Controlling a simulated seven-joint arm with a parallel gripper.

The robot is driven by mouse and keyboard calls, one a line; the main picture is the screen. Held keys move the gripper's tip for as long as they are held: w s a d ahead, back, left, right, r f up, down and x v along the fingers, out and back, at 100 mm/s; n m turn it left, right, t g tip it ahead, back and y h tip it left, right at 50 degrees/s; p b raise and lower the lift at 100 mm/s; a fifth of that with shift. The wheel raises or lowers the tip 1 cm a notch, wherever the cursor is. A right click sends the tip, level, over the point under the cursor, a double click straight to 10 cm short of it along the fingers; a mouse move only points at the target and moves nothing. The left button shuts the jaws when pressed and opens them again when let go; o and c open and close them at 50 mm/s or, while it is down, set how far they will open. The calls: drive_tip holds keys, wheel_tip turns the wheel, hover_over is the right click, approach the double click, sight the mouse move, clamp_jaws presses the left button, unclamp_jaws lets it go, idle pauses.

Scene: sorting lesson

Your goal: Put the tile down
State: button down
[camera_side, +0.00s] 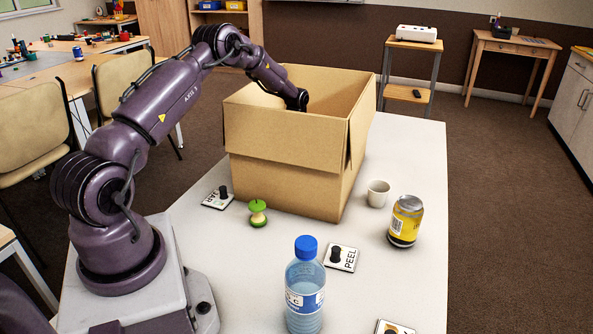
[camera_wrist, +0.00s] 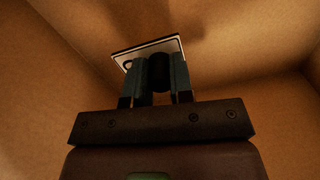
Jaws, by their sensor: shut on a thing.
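My gripper (camera_wrist: 159,72) is inside the open cardboard box (camera_side: 285,180). The box wall hides the gripper in the side view, where only my wrist shows at the opening. In the wrist view the fingers are shut on the dark knob of a tile (camera_wrist: 148,46). The tile is thin with a pale, dark-edged face and looks a little tilted. Brown cardboard (camera_wrist: 70,75) surrounds it. A soft shadow lies on the cardboard beyond. I cannot tell whether the tile touches the box floor.
Another tile (camera_side: 393,328) is cut off at the bottom.

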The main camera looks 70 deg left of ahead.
drive_tip(key=shift+f, duration=2.5)
drive_tip(key=c, duration=1)
unclamp_jaws()
drive_tip(key=shift+f, duration=0.1)
wheel_tip(320, 180, up, 12)
drive_tip(key=shift+d+r, duration=0.1)
drive_tip(key=shift+r, duration=0.05)
